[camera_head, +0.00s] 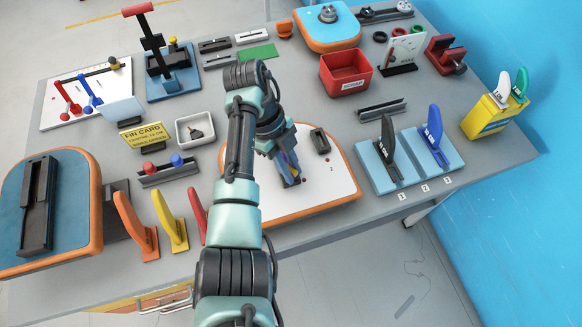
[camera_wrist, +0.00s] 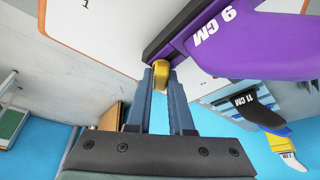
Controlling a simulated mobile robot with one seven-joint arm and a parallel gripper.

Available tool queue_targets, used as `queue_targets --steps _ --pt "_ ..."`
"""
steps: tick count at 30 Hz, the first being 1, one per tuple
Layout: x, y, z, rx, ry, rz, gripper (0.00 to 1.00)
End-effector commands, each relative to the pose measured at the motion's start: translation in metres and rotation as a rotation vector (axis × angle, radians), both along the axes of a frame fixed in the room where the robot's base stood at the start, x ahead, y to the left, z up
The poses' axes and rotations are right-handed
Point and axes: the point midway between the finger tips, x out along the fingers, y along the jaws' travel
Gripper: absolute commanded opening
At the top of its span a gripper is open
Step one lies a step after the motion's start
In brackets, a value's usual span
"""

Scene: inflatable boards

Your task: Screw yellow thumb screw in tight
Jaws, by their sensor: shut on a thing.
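The yellow thumb screw (camera_wrist: 161,72) shows in the wrist view between the tips of my gripper (camera_wrist: 163,80), which is shut on it. The screw sits at the end of the dark strip at the base of the purple 9 CM fin (camera_wrist: 230,42), against the white board (camera_wrist: 120,30). How deep the screw sits cannot be seen. In the head view my gripper (camera_head: 286,170) reaches down over the white board with the orange rim (camera_head: 325,185). There, my arm and gripper hide most of the purple fin and the screw.
Blue stands with a black fin (camera_head: 389,140) and a blue fin (camera_head: 434,128) are right of the board. A white tray (camera_head: 196,129) and a yellow FIN CARD sign (camera_head: 144,137) are left. A red scrap bin (camera_head: 345,73) stands behind. Orange, yellow and red fins line the front left.

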Motion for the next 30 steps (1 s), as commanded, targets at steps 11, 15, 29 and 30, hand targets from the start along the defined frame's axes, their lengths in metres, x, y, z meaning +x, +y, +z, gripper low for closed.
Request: queue_targets --steps 11,15,29,30 --pt "-0.0009 0.0033 -0.0043 0.007 0.005 -0.182 0.00" --pt "-0.0012 0.0034 -0.0029 0.006 0.005 -0.219 0.00" --pt "-0.0009 0.0032 -0.0043 0.008 0.006 -0.284 0.00" --pt "-0.0006 0.0033 -0.0043 0.007 0.005 -0.310 0.00"
